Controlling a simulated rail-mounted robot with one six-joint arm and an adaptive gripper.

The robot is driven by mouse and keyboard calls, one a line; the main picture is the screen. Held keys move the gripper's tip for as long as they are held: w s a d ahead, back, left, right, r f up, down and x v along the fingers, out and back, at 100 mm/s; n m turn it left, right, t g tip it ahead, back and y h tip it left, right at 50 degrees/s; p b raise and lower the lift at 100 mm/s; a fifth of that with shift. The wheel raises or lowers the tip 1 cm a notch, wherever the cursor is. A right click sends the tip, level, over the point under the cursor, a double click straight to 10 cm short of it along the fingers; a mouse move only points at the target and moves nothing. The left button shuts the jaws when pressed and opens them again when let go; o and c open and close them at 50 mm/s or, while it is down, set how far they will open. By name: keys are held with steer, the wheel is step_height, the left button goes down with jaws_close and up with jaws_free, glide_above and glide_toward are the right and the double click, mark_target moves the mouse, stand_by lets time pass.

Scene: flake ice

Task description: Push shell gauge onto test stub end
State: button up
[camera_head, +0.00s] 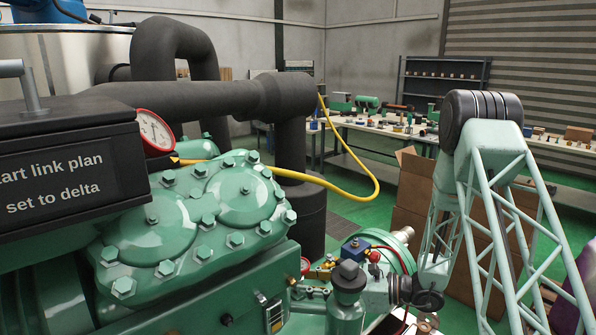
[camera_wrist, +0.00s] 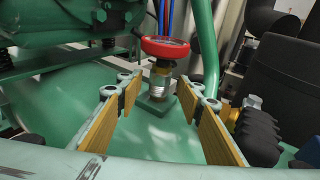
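A red-rimmed gauge (camera_wrist: 165,47) is at the top middle of the wrist view, seen nearly edge-on. Below it are a brass fitting (camera_wrist: 162,69) and a silver ribbed stem (camera_wrist: 158,87), upright above a green block (camera_wrist: 157,104). I cannot tell whether this is the shell gauge or whether the stem is the test stub. My gripper (camera_wrist: 160,82) is open, with a yellow-padded finger on each side of the picture and nothing between the pads. The gauge and stem stand ahead of the fingertips. In the head view, another red-rimmed gauge (camera_head: 154,130) is on the machine; my fingers are not clear there.
A green compressor head (camera_head: 195,215) with several bolts and a black sign (camera_head: 70,170) fill the left. A yellow hose (camera_head: 345,190) loops across the middle. In the wrist view, a green pipe (camera_wrist: 205,45) rises right of the gauge, and black ribbed parts (camera_wrist: 258,138) stand at right.

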steer(key=shift+v, duration=1)
stand_by(0.6)
steer(key=v, duration=0.7)
steer(key=shift+d, duration=0.3)
steer(key=shift+s, duration=0.1)
steer(key=shift+r, duration=0.2)
stand_by(0.4)
